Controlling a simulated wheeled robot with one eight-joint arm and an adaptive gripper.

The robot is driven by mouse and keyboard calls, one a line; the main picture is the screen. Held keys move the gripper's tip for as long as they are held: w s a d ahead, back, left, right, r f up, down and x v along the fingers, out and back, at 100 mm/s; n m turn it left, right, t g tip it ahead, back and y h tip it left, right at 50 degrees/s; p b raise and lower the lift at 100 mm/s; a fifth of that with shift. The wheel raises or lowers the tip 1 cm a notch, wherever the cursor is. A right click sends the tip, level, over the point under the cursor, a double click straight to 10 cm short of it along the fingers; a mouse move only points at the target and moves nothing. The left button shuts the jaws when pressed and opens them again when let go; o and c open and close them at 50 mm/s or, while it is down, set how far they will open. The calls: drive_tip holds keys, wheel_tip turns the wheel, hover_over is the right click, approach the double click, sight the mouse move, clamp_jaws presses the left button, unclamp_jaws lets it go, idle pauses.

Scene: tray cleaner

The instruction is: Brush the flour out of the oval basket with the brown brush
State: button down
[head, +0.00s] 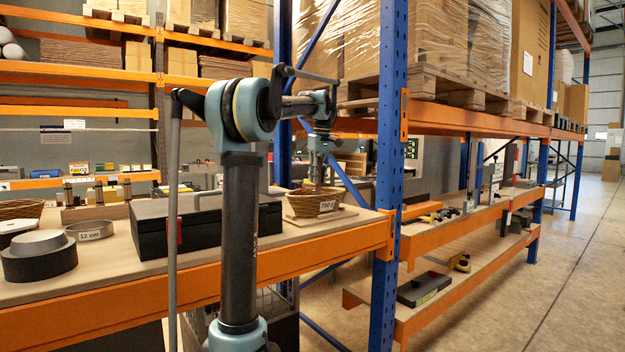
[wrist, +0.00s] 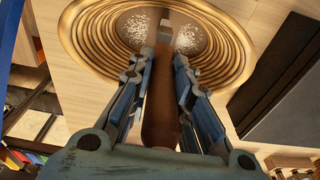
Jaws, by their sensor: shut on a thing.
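The oval wicker basket (wrist: 235,80) fills the top of the wrist view, with white flour (wrist: 138,25) on its dark bottom on both sides of the brush. In the head view the basket (head: 300,205) stands on the right part of the wooden shelf. My gripper (wrist: 165,58) is shut on the brown brush (wrist: 160,115), whose handle runs between the fingers. The brush's far end points into the basket; whether it touches the bottom I cannot tell. In the head view my gripper (head: 318,175) is small, above the basket, and the brush is hard to make out.
A black toolbox (head: 150,235) stands left of the basket. Another wicker basket (head: 18,210), a dark round block (head: 40,262) and a round tin (head: 90,230) are further left. A blue rack post (head: 388,200) rises just right of the shelf end.

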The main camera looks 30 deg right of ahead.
drive_tip(key=d, duration=0.4)
drive_tip(key=shift+w+d, duration=0.15)
drive_tip(key=shift+d, duration=0.2)
idle(0.4)
drive_tip(key=shift+a, duration=0.1)
drive_tip(key=a, duration=0.9)
drive_tip(key=shift+s+a, duration=0.3)
drive_tip(key=shift+s, duration=0.05)
idle(1.0)
drive_tip(key=shift+r, duration=0.1)
wheel_tip(320, 180, up, 13)
idle(1.3)
drive_tip(key=shift+w, duration=0.1)
idle(0.9)
